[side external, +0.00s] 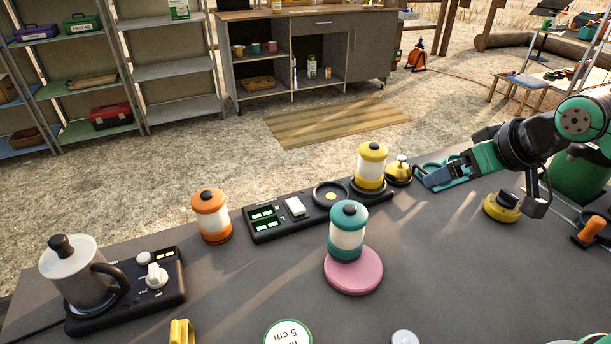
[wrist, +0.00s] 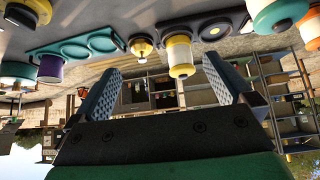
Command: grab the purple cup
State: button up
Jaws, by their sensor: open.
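The side view shows small cups in the cabinet, including a pinkish one (side external: 272,47); none is clearly purple. My gripper (side external: 430,177) is low over the table's far edge, right of the brass bell (side external: 398,170). In the wrist view my gripper (wrist: 162,66) has its jaws apart and empty. The yellow lantern (wrist: 180,56) appears beyond them.
The yellow lantern (side external: 371,168) stands on a black panel (side external: 330,195). A teal lantern (side external: 348,231) stands on a pink disc (side external: 353,280). An orange lantern (side external: 211,216) and a grey pot (side external: 80,275) stand left. The table's front right is mostly clear.

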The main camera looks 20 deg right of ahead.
jog(key=w+d+m+t+h, duration=0.1)
jog(key=w+d+m+h, duration=0.2)
jog(key=w+d, duration=0.45)
jog(key=w+d+f+m+h, duration=0.1)
jog(key=d+f+h, duration=0.1)
jog(key=d, duration=0.4)
jog(key=w+d+f+m+t+h, duration=0.1)
jog(key=d+f+m+h, duration=0.1)
jog(key=d, duration=0.5)
jog(key=w+d+f+m+t+h, duration=0.1)
jog(key=d+f+m+h, duration=0.1)
jog(key=d+f, duration=0.2)
jog(key=shift+w+d+f+h, duration=0.1)
jog(key=shift+w+d+h, duration=0.1)
jog(key=shift+d, duration=0.7)
jog(key=shift+w+d+f+h, duration=0.1)
jog(key=shift+w+d+h, duration=0.1)
jog(key=shift+d, duration=0.65)
jog(key=shift+x, duration=2.65)
jog(key=c, duration=1.2)
